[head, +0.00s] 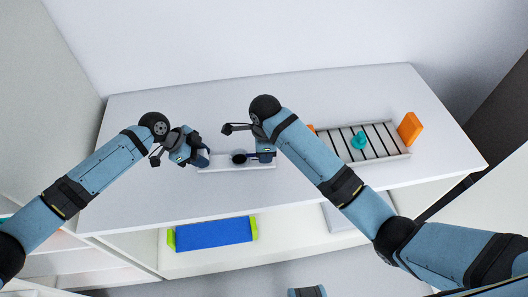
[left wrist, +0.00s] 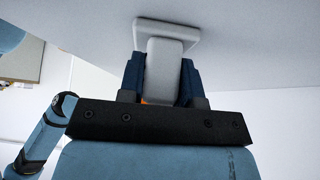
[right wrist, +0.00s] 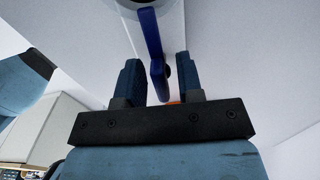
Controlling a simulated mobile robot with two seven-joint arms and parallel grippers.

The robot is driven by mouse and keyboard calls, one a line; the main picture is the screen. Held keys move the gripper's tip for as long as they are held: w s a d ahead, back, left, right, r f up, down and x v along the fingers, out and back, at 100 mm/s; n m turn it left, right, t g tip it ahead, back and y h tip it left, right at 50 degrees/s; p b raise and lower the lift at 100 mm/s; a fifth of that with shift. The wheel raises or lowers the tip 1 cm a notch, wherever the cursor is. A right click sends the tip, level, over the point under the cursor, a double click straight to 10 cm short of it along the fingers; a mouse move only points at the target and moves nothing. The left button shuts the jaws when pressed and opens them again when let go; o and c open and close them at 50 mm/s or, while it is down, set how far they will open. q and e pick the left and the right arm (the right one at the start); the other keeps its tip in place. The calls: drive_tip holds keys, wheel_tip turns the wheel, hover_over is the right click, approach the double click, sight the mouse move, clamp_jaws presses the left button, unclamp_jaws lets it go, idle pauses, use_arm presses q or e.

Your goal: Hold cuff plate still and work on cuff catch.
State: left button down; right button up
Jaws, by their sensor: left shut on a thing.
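The cuff plate (head: 222,168) is a long pale strip lying on the white bench. My left gripper (head: 203,158) is at its left end. In the left wrist view my left gripper (left wrist: 165,85) is shut on a white block (left wrist: 165,65) with a wider white flange behind it; I take this block as part of the cuff plate. The cuff catch (head: 238,157) shows as a dark round hub with a blue lever reaching right. My right gripper (head: 266,154) is at the lever's end. In the right wrist view the blue lever (right wrist: 151,35) stands between its open fingers (right wrist: 160,82), with gaps on both sides.
A slatted rack (head: 378,143) stands at the right on the bench, with a teal knob-like piece (head: 358,140) on it and an orange block (head: 410,128) at its far end. A blue bin (head: 213,234) with green ends sits on the shelf below. The back of the bench is clear.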

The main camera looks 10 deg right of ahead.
use_arm(q)
drive_tip(key=shift+s+f, duration=0.1)
drive_tip(key=shift+f, duration=0.15)
use_arm(e)
drive_tip(key=shift+d+r, duration=0.1)
drive_tip(key=shift+r, duration=2.35)
use_arm(q)
drive_tip(key=c, duration=0.7)
unclamp_jaws()
drive_tip(key=shift+c, duration=0.2)
drive_tip(key=shift+r, duration=0.15)
drive_tip(key=shift+w+a+r, duration=0.1)
drive_tip(key=shift+w+r, duration=0.05)
drive_tip(key=shift+w, duration=0.05)
drive_tip(key=v, duration=1.1)
drive_tip(key=shift+a+r, duration=0.2)
drive_tip(key=shift+a, duration=0.05)
